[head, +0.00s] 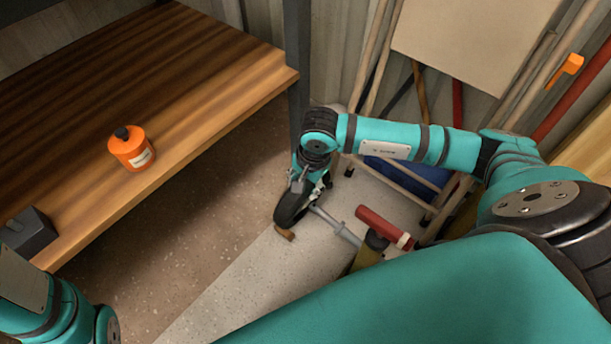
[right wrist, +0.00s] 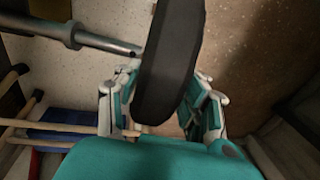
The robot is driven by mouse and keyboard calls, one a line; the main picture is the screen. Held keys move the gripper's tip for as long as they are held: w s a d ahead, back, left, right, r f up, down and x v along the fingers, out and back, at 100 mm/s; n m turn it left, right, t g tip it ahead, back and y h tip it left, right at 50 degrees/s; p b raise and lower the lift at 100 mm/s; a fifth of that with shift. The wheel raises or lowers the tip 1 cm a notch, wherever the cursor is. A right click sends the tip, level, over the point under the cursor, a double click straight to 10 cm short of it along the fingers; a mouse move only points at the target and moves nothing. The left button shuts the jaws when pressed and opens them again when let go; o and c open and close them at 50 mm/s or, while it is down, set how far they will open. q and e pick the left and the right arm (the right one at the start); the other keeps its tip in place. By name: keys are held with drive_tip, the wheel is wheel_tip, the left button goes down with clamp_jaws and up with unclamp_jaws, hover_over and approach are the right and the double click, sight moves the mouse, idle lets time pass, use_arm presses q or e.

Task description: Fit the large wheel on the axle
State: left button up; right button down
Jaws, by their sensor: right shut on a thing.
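My right gripper (head: 307,182) points down and is shut on the large black wheel (head: 291,207), low above the floor. In the right wrist view the wheel (right wrist: 172,60) stands on edge between the two fingers (right wrist: 164,90). The axle (head: 338,226) is a grey metal rod just to the right of the wheel. In the right wrist view the axle (right wrist: 95,39) comes in from the left. Its thin tip ends right beside the wheel's left face; I cannot tell if they touch. The wheel's hub is hidden. My left gripper is out of view.
A wooden table (head: 190,90) fills the left, with an orange bottle (head: 131,147) and a dark grey block (head: 32,232) on it. A red cylinder (head: 381,225) lies near the axle. A blue item (head: 410,175) and leaning poles stand behind. Floor left of the wheel is clear.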

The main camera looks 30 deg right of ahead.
drive_tip(key=shift+s, duration=0.15)
drive_tip(key=shift+s+d+f, duration=0.1)
drive_tip(key=shift+s+d, duration=0.1)
drive_tip(key=shift+s, duration=0.35)
drive_tip(key=shift+s+d, duration=0.2)
drive_tip(key=shift+s, duration=0.3)
drive_tip(key=shift+s+d, duration=0.1)
idle(0.7)
drive_tip(key=shift+s+d+f, duration=0.15)
drive_tip(key=shift+s+d, duration=0.1)
drive_tip(key=shift+s, duration=0.45)
drive_tip(key=shift+s+d+f, duration=0.1)
drive_tip(key=shift+s+d, duration=0.1)
drive_tip(key=shift+s, duration=0.65)
drive_tip(key=shift+s+d+f, duration=0.1)
drive_tip(key=shift+s+d, duration=0.15)
drive_tip(key=shift+s, duration=0.35)
drive_tip(key=shift+s+d+f, duration=0.1)
drive_tip(key=shift+s+d, duration=0.1)
drive_tip(key=shift+s, duration=0.35)
drive_tip(key=c, duration=0.7)
unclamp_jaws()
drive_tip(key=shift+f, duration=0.1)
drive_tip(key=shift+o, duration=0.2)
